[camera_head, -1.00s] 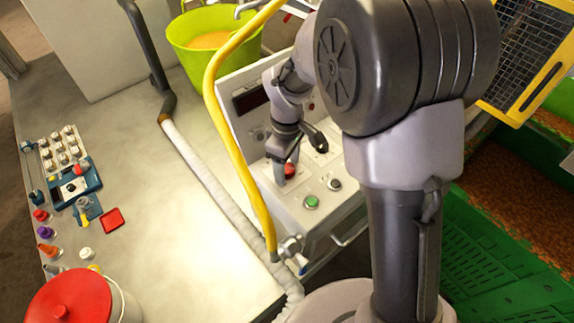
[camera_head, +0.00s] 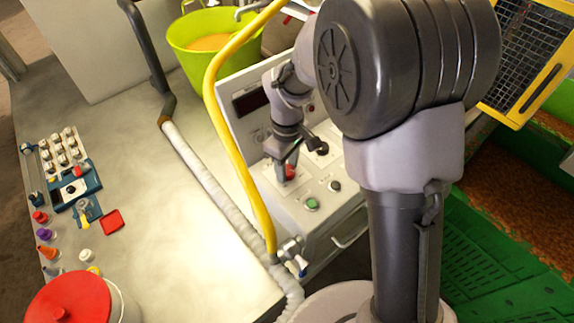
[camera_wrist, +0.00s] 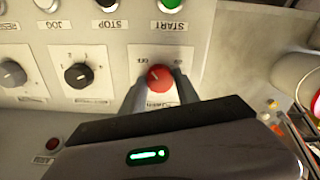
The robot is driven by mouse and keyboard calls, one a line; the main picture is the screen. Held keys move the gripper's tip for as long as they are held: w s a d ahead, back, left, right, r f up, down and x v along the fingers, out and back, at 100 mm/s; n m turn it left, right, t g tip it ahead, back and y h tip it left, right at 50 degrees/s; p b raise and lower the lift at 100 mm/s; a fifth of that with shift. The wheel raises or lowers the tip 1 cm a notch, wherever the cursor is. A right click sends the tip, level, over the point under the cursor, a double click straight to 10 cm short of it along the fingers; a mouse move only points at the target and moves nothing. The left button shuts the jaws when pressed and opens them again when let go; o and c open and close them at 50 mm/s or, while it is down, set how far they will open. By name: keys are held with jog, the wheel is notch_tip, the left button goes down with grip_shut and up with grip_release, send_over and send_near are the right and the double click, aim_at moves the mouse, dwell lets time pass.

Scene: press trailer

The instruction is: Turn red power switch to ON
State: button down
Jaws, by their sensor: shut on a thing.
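The red power switch (camera_wrist: 160,78) is a round red knob on a white label plate with lettering on the control panel. In the head view, the red knob (camera_head: 290,172) shows just below my gripper (camera_head: 286,170). In the wrist view, the two fingers of my gripper (camera_wrist: 158,84) stand on either side of the knob, shut on it. The lettering beside the knob is partly hidden by my fingers, and its exact setting is hard to read.
A green START button (camera_wrist: 171,5), a black STOP button (camera_wrist: 106,5) and a black selector knob (camera_wrist: 78,75) are close by on the panel. A yellow hose (camera_head: 228,130) runs along the panel's left side. A lime bucket (camera_head: 212,45) stands behind.

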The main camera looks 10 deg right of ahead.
jog(key=m, duration=0.4)
jog(key=m+b, duration=0.1)
jog(key=m, duration=0.3)
jog(key=m+b, duration=0.1)
jog(key=m, duration=0.3)
jog(key=shift+m+b, duration=0.55)
jog(key=shift+m, duration=1.55)
jog(key=c, duration=0.9)
grip_release()
